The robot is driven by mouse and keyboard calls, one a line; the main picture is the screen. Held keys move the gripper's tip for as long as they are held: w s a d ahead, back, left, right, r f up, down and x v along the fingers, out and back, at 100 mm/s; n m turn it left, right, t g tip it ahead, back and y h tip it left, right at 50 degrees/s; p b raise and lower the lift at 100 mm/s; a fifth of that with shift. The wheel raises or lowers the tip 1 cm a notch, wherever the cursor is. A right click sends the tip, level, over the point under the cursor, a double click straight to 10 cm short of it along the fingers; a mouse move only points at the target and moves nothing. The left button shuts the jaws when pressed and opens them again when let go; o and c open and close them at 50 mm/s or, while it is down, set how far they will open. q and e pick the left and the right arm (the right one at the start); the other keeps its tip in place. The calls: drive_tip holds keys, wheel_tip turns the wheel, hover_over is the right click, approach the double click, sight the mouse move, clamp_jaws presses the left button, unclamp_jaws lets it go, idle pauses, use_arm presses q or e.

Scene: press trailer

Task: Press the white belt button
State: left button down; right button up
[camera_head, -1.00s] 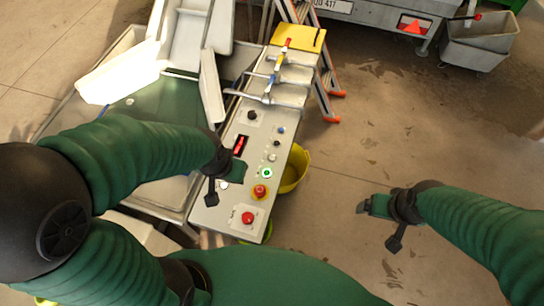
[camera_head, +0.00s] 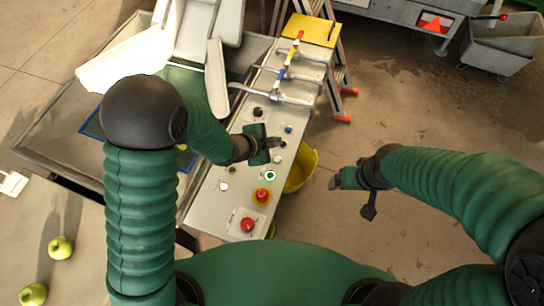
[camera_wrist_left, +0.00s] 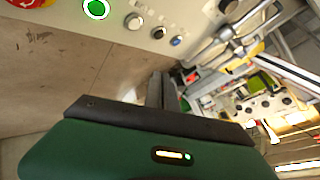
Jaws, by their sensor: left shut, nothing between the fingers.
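The control panel (camera_head: 205,209) carries several buttons. A pale button (camera_head: 277,159) sits between the green-lit button (camera_head: 270,176) and the blue button (camera_head: 288,129); a white disc (camera_head: 224,187) lies further left. Which one is the belt button I cannot tell. My left gripper (camera_head: 272,143) is shut and empty over the panel, beside the upper buttons; contact is not visible. My right gripper (camera_head: 338,182) hangs over the floor, its jaws unclear.
Metal clamps (camera_head: 285,75) stand at the panel's far end. A yellow bucket (camera_head: 301,170) is right of the panel. Green apples (camera_head: 60,247) lie lower left.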

sight(275, 161)
use_arm(q)
drive_tip(key=shift+a+f, duration=0.1)
wheel_tip(275, 161, down, 9)
drive_tip(key=b, duration=0.7)
drive_tip(key=shift+w+b, duration=0.1)
drive_tip(key=shift+b, duration=0.25)
idle(1.4)
drive_tip(key=shift+f+b, duration=0.2)
drive_tip(key=shift+b, duration=0.1)
